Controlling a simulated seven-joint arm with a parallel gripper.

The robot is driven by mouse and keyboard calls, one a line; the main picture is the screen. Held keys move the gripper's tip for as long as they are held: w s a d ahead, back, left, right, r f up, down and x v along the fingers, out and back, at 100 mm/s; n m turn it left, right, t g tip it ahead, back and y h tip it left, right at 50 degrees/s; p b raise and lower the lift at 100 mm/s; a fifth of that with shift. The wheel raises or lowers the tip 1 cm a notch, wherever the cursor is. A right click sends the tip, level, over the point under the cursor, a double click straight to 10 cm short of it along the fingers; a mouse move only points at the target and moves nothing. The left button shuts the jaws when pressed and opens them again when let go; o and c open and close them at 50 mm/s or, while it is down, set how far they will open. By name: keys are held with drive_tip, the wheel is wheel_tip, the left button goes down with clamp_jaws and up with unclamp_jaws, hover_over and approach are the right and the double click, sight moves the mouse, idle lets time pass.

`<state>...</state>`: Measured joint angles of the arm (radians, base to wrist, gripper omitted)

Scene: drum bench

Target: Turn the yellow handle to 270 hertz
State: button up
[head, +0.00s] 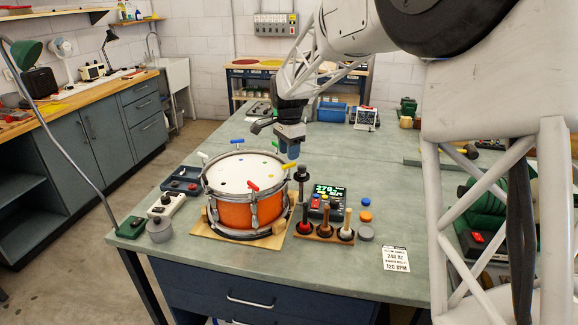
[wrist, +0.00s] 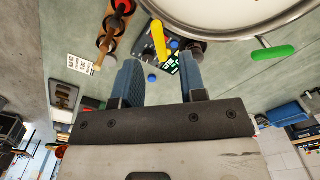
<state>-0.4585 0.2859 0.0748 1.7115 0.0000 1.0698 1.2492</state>
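The drum (head: 245,205) has an orange shell and white head and stands on a wooden base; coloured handles sit around its rim. The yellow handle (wrist: 159,40) shows in the wrist view just beyond and between my fingertips, at the drum's rim; in the head view it is a small yellow bit (head: 288,166) under the gripper, mostly hidden. My gripper (head: 290,155) hangs over the right side of the rim. The meter display (head: 326,196) beside the drum appears to read 270 in green.
A green handle (wrist: 272,53) and a red handle (head: 268,186) are on the rim nearby. A wooden rack (head: 322,235) with upright pegs stands right of the drum, close to the display. A printed card (head: 396,260) lies front right.

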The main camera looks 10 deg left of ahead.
sight(289, 164)
drive_tip(key=shift+f, duration=2.75)
clamp_jaws()
